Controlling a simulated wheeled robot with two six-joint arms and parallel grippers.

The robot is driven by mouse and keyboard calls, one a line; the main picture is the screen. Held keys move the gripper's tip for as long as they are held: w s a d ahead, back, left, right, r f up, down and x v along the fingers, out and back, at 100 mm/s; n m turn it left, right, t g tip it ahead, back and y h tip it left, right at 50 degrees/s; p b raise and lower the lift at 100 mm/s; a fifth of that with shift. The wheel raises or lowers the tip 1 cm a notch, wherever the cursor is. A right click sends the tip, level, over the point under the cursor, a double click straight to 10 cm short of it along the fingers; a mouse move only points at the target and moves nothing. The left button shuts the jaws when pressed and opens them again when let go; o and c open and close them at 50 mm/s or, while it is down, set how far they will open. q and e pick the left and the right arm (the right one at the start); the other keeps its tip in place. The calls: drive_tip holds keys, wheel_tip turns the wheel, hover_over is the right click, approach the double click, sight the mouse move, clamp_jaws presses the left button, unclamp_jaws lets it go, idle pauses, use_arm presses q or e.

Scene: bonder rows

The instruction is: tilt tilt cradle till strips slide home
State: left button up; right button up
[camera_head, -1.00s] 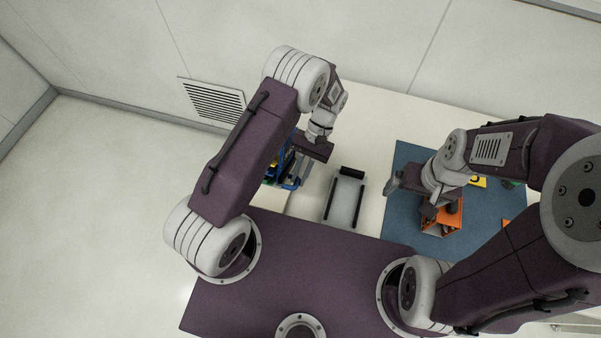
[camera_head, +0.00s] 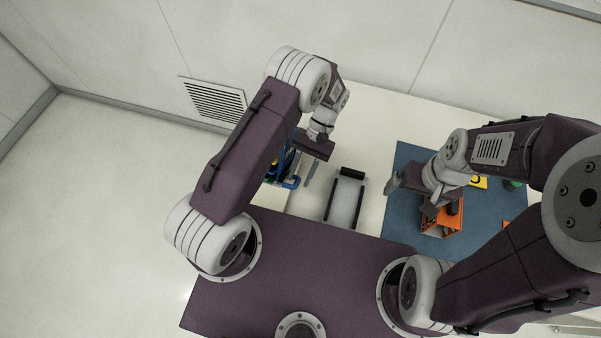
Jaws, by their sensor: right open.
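A blue frame (camera_head: 289,182) with dark and yellow parts stands on the pale table, mostly hidden behind my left arm. My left gripper (camera_head: 312,172) is just right of it, pointing down, with a thin grey finger or strip showing below its dark body. I cannot tell whether its jaws are open or whether it touches the frame. An orange open-topped box (camera_head: 454,222) stands on a blue mat (camera_head: 405,228). My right gripper (camera_head: 428,207) is open at the box's left side, partly covering it. I cannot tell which of these is the tilt cradle. No strips are clearly visible.
A grey tray with black side rails (camera_head: 345,203) lies between the grippers. A yellow piece (camera_head: 480,183) and a green piece (camera_head: 512,184) lie at the mat's upper right, near my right arm. Bare table (camera_head: 375,120) is free behind the tray.

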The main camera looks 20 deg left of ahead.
use_arm(q)
drive_tip(key=shift+w+r, duration=0.1)
drive_tip(key=shift+w, duration=0.05)
drive_tip(key=b+v, duration=0.3)
drive_tip(key=v, duration=0.5)
drive_tip(key=shift+w+r, duration=0.2)
drive_tip(key=shift+r, duration=0.15)
drive_tip(key=shift+d, duration=0.1)
